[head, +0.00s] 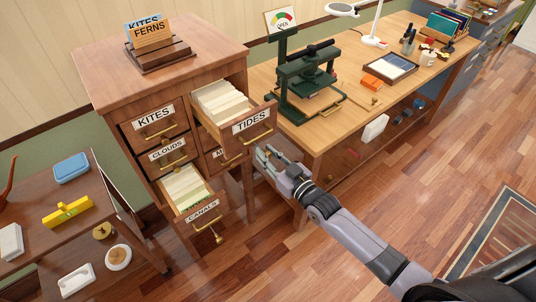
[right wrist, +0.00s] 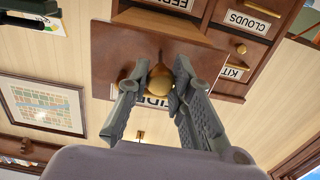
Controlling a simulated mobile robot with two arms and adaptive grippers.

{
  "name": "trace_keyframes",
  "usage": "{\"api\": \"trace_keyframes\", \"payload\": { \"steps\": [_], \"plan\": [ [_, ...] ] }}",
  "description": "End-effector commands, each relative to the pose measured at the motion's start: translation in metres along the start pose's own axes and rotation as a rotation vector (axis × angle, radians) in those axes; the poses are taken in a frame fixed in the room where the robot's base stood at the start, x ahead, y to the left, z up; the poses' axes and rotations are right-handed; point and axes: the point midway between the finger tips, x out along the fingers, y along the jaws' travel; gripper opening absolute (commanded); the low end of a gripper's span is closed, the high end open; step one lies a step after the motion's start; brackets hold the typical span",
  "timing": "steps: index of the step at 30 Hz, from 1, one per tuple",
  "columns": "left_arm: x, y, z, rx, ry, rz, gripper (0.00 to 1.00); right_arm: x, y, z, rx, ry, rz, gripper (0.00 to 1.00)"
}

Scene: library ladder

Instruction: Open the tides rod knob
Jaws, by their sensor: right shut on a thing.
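The TIDES drawer (head: 262,114) of the wooden card cabinet is pulled out and full of cream cards. Its front carries a white TIDES label and a brass pull. My right gripper (head: 268,155) is just below that drawer front. In the right wrist view, my right gripper (right wrist: 152,88) is shut with its two fingers on either side of a round brass knob (right wrist: 158,77), the tides rod knob. The drawer front and its label appear upside down behind it, partly hidden. In the head view the knob is hidden by the gripper. My left gripper is not in view.
The CANALS drawer (head: 206,214) also stands open lower left, with its own rod knob below. The KITES (head: 155,120) and CLOUDS (head: 168,152) drawers are closed. A workbench (head: 318,134) with a green press (head: 305,82) is close on the right. Open floor lies in front.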

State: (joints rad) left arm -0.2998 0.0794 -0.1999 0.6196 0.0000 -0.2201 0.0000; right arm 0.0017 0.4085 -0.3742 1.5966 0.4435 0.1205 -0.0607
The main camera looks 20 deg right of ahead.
Motion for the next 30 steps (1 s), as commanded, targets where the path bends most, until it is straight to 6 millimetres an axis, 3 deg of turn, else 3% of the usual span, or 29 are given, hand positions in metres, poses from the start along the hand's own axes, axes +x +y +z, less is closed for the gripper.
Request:
{"api": "trace_keyframes", "payload": {
  "steps": [17,22,29,30],
  "plan": [
    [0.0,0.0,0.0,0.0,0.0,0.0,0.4,-0.001,0.0,0.0,-0.001,-0.001,0.0,0.0],
    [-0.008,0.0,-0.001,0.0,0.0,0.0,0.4,-0.013,0.0,-0.001,0.0,-0.003,0.0,0.0],
    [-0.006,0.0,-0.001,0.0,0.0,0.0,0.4,-0.013,0.0,0.001,0.0,-0.001,0.0,0.0],
    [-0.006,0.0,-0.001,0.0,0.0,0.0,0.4,-0.013,0.0,0.001,0.0,-0.001,0.0,0.22]
  ]
}}
